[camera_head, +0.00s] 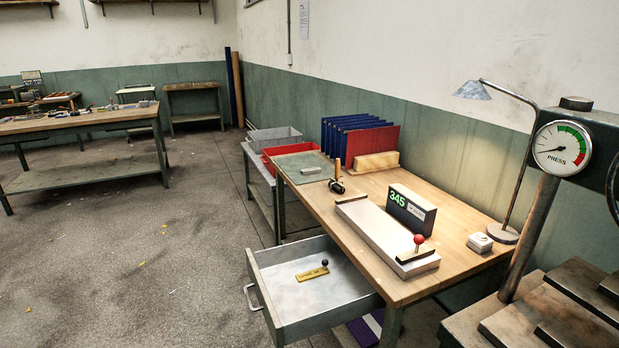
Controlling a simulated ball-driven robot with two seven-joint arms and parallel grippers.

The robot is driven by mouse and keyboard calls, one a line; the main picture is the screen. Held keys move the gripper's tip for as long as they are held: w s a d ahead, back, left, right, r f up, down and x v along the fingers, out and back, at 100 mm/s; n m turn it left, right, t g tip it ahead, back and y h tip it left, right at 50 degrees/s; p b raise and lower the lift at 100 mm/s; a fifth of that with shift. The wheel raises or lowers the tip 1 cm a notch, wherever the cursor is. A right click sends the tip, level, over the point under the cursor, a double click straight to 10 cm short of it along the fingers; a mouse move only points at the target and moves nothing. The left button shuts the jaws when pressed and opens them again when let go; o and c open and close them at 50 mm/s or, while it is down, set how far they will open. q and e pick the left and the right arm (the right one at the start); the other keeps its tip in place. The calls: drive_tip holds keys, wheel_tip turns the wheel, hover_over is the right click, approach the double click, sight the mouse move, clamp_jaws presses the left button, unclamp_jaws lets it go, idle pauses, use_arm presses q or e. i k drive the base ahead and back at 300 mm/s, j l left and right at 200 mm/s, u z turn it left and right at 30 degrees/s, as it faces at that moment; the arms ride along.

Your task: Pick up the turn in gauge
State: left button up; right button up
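A small flat yellow, brass-like bar with a black ball knob (312,273) lies in the open drawer (277,317) under the workbench; it looks like the turn in gauge, though no label on it is readable. The drawer is pulled out to the left and is otherwise empty. Neither of my grippers shows in the head view.
On the wooden bench (370,187) stand a long grey fixture with a red knob (387,236), a display reading 345 (411,209), a lamp (474,91) and upright blue and red boards (372,139). A press with a dial (561,148) is at right. The floor left of the drawer is mostly clear.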

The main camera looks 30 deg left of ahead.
sight(316, 169)
drive_tip(key=j+z, duration=0.2)
drive_tip(key=z, duration=1.45)
drive_tip(key=j, duration=0.65)
drive_tip(key=k+j, duration=0.15)
drive_tip(key=j, duration=1.1)
drive_tip(key=k+j+z, duration=0.1)
drive_tip(key=j, duration=0.55)
drive_tip(key=k+j, duration=0.1)
drive_tip(key=j, duration=0.5)
